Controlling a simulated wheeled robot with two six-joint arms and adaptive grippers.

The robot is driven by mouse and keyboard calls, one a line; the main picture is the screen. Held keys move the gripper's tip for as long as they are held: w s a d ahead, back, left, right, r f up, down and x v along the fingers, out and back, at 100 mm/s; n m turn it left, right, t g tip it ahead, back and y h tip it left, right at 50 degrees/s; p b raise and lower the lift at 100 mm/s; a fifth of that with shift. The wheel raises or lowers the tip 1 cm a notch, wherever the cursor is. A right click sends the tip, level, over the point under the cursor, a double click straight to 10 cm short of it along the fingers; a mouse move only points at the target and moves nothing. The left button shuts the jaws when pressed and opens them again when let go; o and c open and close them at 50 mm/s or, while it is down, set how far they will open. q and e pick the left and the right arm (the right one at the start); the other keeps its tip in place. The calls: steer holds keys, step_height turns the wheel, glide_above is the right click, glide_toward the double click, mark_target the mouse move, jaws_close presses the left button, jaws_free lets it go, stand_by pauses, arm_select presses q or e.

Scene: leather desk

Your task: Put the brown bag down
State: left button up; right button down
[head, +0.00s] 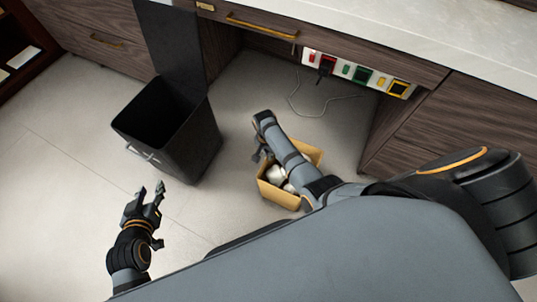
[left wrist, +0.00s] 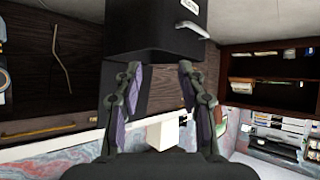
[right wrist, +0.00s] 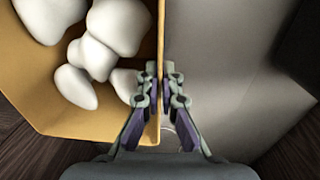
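The brown bag (head: 277,196) is an open, tan container with several rounded white objects (head: 276,174) inside. In the head view it is below my right arm, near the desk's knee space. In the right wrist view the fingers of my right gripper (right wrist: 165,80) are closed on either side of the bag's thin wall (right wrist: 78,125). I cannot tell whether the bag's base touches the floor. My left gripper (head: 151,190) is open and empty, left of the bag; its spread fingers also show in the left wrist view (left wrist: 159,70).
A black bin (head: 170,135) with its lid raised stands left of the bag. A power strip (head: 358,75) with coloured plugs is mounted under the desk top (head: 400,35), and a cable hangs below. A drawer cabinet (head: 435,125) stands at right. Pale floor (head: 60,200) is clear at left.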

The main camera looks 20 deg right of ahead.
arm_select(q)
steer(key=shift+w+r, duration=0.25)
steer(key=shift+r, duration=0.05)
arm_select(e)
steer(key=c, duration=1.5)
jaws_free()
steer(key=shift+f, duration=0.1)
arm_select(q)
steer(key=s+f+g+p, duration=0.2)
steer(key=s+f+g, duration=0.4)
steer(key=s+f, duration=0.3)
arm_select(e)
step_height(320, 180, up, 3)
steer(key=shift+r, duration=0.1)
arm_select(q)
steer(key=s+r+g+p, duration=0.1)
steer(key=s+r+p, duration=0.1)
steer(key=r, duration=0.1)
steer(key=s+r+g+p, duration=0.1)
steer(key=p, duration=0.1)
steer(key=shift+s+a+r+g, duration=0.2)
steer(key=shift+a+g, duration=0.1)
steer(key=shift+a, duration=0.1)
arm_select(e)
steer(key=r, duration=0.9)
steer(key=shift+w+a, duration=0.25)
steer(key=shift+w, duration=0.05)
